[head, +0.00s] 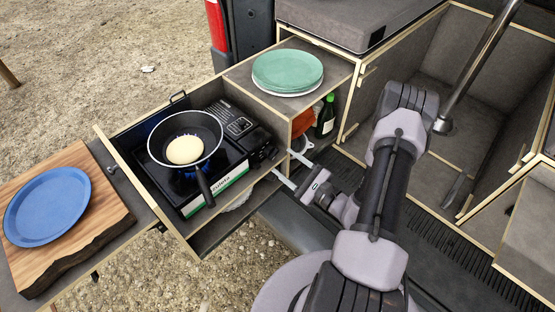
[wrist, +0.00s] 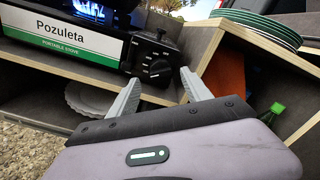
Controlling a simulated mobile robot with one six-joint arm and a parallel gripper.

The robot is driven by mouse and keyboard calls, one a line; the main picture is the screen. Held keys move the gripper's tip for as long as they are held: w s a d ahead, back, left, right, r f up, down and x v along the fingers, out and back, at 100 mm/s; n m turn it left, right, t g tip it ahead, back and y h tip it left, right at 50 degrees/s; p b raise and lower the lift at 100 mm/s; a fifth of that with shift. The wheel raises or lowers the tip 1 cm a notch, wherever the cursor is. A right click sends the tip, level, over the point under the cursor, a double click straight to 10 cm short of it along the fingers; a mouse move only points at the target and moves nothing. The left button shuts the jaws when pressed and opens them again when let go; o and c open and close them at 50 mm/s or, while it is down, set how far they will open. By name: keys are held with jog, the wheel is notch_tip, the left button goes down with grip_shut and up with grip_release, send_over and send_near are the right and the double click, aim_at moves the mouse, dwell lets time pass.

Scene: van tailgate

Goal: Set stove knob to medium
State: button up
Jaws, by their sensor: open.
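The portable stove (head: 165,175) sits in a pulled-out drawer in the head view, with a lit blue flame under a black pan (head: 205,146) that holds a pale round pancake (head: 185,149). The stove knob (wrist: 158,68) is black and on the stove's front right face in the wrist view; its exact setting is too small to read. My gripper (head: 284,166) is open and empty in front of the stove's right end. In the wrist view its two fingers (wrist: 160,92) point towards the knob, one to each side below it, apparently apart from it.
Green plates (head: 288,70) are stacked on the cabinet top right of the stove. A green bottle (head: 325,117) and an orange-red item (wrist: 228,85) stand in the compartment below. A blue plate (head: 47,206) rests on a wooden board (head: 97,222) at left.

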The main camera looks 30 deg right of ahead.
aim_at(275, 155)
jog(key=x, duration=0.4)
jog(key=shift+w, duration=0.1)
jog(key=shift+c, duration=0.3)
grip_shut()
jog(key=m+p, duration=0.1)
jog(key=m, duration=0.4)
jog(key=shift+r+m, duration=0.1)
jog(key=shift+m, duration=0.3)
jog(key=m+p, duration=0.1)
jog(key=m, duration=0.3)
jog(key=shift+d+m, duration=0.1)
jog(key=shift+m, duration=0.3)
jog(key=shift+m+p, duration=0.3)
